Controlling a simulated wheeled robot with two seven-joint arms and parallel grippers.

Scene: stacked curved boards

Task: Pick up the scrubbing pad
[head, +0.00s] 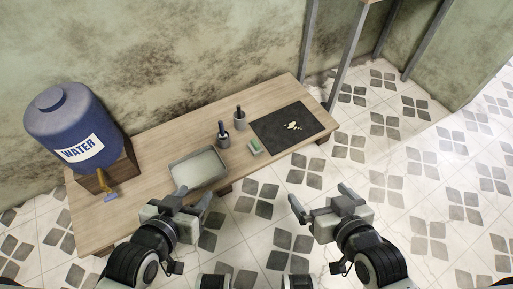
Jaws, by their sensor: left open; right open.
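The scrubbing pad (255,146) appears to be the small green and pale block on the wooden table, by the left edge of a dark mat. It is small in the head view, so its detail is unclear. My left gripper (195,191) is open and empty, in front of the grey tray and left of the pad. My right gripper (318,193) is open and empty, over the tiled floor side, to the right of the pad and nearer to me. Neither gripper touches the pad.
On the wooden table (150,132) stand a blue water barrel (68,122) on a wooden block, a shallow grey tray (199,168), and two cups (223,140) (240,122) with handled tools. Pale crumbs (293,126) lie on the dark mat (272,129). Metal posts (346,52) stand behind.

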